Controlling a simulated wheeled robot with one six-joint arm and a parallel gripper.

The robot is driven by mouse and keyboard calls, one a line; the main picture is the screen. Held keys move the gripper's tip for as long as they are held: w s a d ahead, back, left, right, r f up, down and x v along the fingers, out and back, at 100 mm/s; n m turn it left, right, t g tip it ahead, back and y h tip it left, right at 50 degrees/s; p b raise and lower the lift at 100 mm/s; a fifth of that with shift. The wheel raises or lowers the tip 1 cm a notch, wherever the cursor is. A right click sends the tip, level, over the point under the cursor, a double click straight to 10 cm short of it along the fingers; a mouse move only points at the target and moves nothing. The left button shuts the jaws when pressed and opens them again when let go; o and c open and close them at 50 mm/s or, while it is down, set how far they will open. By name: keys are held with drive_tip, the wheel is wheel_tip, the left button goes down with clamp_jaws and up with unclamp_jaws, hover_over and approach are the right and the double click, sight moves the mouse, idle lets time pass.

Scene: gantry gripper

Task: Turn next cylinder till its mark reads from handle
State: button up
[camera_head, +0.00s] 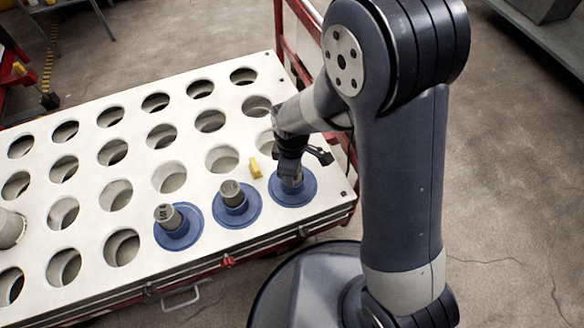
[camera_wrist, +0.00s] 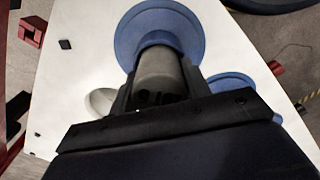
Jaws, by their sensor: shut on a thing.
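Three grey cylinders stand in blue collars along the near right row of the white perforated plate (camera_head: 90,205). The left cylinder (camera_head: 167,214) leans in its collar (camera_head: 181,240) and shows dark marks near its top. The middle cylinder (camera_head: 231,192) stands in its collar (camera_head: 246,214), its mark not readable. My gripper (camera_head: 291,172) is shut on the right cylinder, which sits in the rightmost collar (camera_head: 301,196). In the wrist view the held cylinder (camera_wrist: 160,72) is between the fingers, in front of its blue collar (camera_wrist: 186,27). Its mark is not clearly visible.
Another grey cylinder (camera_head: 10,228) lies at the left edge. The other holes are empty. A red cart handle (camera_head: 302,40) rises behind the plate.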

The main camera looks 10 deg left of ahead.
drive_tip(key=shift+n, duration=1.5)
drive_tip(key=n, duration=0.2)
drive_tip(key=shift+n+p, duration=0.3)
drive_tip(key=shift+n, duration=0.1)
drive_tip(key=shift+n, duration=1.6)
